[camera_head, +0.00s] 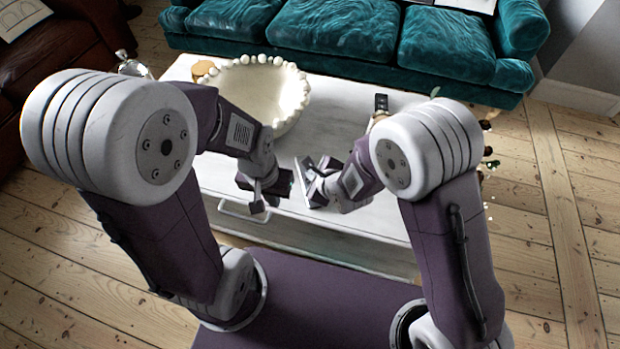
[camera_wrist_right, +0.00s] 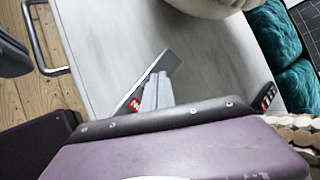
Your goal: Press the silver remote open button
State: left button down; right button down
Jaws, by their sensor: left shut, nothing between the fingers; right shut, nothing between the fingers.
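A small dark, remote-like object (camera_head: 381,102) lies on the white table's right part, behind my right arm. It also shows at the right of the right wrist view (camera_wrist_right: 265,96). I cannot make out its buttons or whether it is the silver remote. My right gripper (camera_head: 314,188) is shut and empty over the table's front part, well apart from that object. A thin flat grey plate (camera_wrist_right: 160,72) is at its fingertips; I cannot tell what it is. My left gripper (camera_head: 258,204) is shut and empty near the table's front edge, left of the right one.
The white table (camera_head: 330,115) has a drawer handle (camera_head: 256,213) in front. A large cream bowl with a beaded rim (camera_head: 258,62) stands at its back left. A teal sofa (camera_head: 445,45) is behind, a brown leather seat (camera_head: 55,60) at left.

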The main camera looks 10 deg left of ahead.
notch_tip(320, 180, up, 4)
jog(key=p, duration=0.3)
jog(key=shift+r, duration=0.2)
dwell(2.8)
